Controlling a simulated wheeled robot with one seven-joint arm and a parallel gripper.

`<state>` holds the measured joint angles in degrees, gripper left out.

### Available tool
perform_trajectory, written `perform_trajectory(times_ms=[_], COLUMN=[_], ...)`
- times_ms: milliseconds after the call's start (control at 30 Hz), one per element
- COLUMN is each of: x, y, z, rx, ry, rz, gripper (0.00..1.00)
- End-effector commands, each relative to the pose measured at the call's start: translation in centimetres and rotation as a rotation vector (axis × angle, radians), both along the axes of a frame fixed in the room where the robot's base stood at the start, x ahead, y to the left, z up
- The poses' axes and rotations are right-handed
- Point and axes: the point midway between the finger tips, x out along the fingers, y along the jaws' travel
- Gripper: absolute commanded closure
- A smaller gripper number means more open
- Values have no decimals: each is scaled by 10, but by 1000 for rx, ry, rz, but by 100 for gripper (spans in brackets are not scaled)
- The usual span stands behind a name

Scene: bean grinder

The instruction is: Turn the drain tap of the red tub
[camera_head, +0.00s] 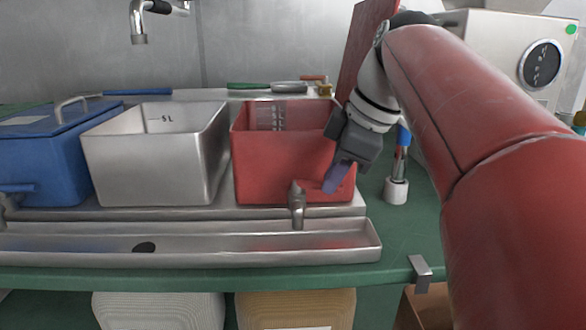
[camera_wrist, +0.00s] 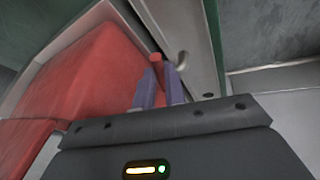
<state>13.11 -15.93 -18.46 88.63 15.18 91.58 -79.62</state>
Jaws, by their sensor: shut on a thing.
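The red tub (camera_head: 275,150) stands at the right end of the row on the steel ledge; it fills the left side of the wrist view (camera_wrist: 85,80). Its metal drain tap (camera_head: 297,205) sticks out low on the front, above the trough. In the wrist view the tap's curved metal end (camera_wrist: 181,62) shows just past the fingers. My gripper (camera_head: 332,186) is at the tub's front right, beside the tap. Its purple fingers (camera_wrist: 160,88) are shut on the tap's red handle (camera_wrist: 157,60), whose end shows between them. The fingers partly hide the handle.
A steel 5 L tub (camera_head: 160,160) and a blue lidded tub (camera_head: 45,150) stand to the left. A steel trough (camera_head: 200,246) runs below. A brush in a white holder (camera_head: 396,190) stands close right of my gripper. A faucet (camera_head: 140,25) hangs at upper left.

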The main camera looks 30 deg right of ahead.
Motion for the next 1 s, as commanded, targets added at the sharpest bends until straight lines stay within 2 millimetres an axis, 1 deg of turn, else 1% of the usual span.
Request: perform_trajectory(times_ms=[567, 600, 733, 767, 1000], x=[0, 0, 0, 0, -1], y=[0, 0, 0, 0, 1], z=[1, 1, 1, 1, 1], rx=[-2, -2, -2, -1, -1], ry=[-3, -3, -3, -2, -2], rz=[17, 17, 17, 18, 18], gripper=[100, 85, 68, 66, 66])
